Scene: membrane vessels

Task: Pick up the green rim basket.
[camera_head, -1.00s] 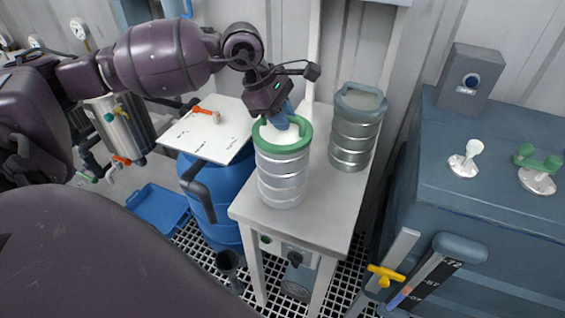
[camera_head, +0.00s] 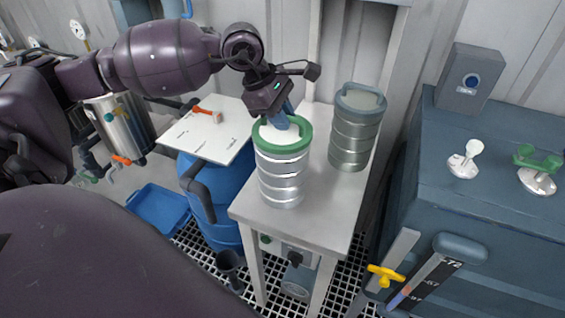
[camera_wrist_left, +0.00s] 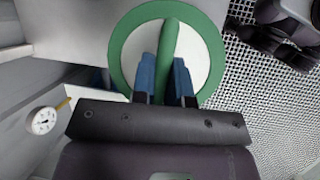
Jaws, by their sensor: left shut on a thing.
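The green rim basket (camera_head: 281,173) is a silvery ribbed cylinder with a green rim and a pale inside. It stands upright at the front of a narrow grey table (camera_head: 318,208). My left gripper (camera_head: 282,122) reaches down to its top from behind. In the left wrist view, the blue fingers of my left gripper (camera_wrist_left: 166,78) lie on both sides of a green bar (camera_wrist_left: 169,40) that crosses the basket's opening, and are shut on it. The fingertips are partly hidden by the bar and rim. My right gripper is not in view.
A similar basket with a grey-blue rim (camera_head: 355,128) stands behind to the right on the same table. A blue barrel with a white board (camera_head: 205,135) on top stands at the left. A blue-grey cabinet (camera_head: 470,215) is at the right, with a gap between.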

